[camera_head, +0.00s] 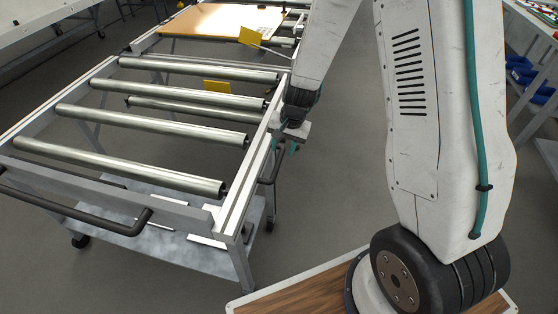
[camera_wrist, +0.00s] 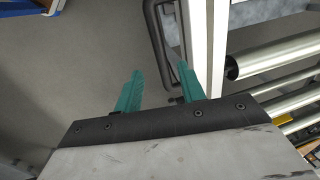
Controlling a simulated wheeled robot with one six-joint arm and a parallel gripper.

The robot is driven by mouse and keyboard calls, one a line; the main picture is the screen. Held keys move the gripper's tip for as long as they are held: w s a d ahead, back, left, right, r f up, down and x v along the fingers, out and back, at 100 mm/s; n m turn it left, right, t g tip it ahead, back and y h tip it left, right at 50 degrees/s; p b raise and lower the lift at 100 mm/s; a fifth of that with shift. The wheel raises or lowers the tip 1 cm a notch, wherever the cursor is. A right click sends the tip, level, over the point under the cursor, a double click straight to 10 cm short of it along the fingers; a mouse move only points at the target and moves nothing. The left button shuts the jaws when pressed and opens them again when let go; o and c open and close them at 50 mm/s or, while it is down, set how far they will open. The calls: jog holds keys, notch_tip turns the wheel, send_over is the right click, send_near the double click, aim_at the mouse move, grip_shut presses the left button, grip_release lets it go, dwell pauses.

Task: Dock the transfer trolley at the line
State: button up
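The transfer trolley (camera_head: 233,217), a grey frame with several steel rollers and a lower shelf, stands at the left in the head view. It has a black front handle (camera_head: 138,224) and a black side handle (camera_head: 274,168). Behind its far end is the line (camera_head: 146,44), a roller conveyor carrying a wooden panel; I cannot tell whether the two touch. My gripper (camera_head: 284,147) is at the trolley's right side, beside the side handle. In the wrist view my gripper (camera_wrist: 159,68) has its teal fingers apart, with the side handle (camera_wrist: 153,40) just beyond and between their tips; depth is unclear.
A yellow tag (camera_head: 217,86) shows among the rollers, and another (camera_head: 250,36) is by the panel (camera_head: 212,20). A bench with blue bins (camera_head: 524,72) stands at the right. Grey floor (camera_head: 335,150) is clear right of the trolley.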

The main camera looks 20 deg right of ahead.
aim_at(278, 163)
jog(key=f, duration=0.4)
jog(key=a+f, duration=0.1)
jog(key=f, duration=0.2)
jog(key=shift+w, duration=0.4)
grip_shut()
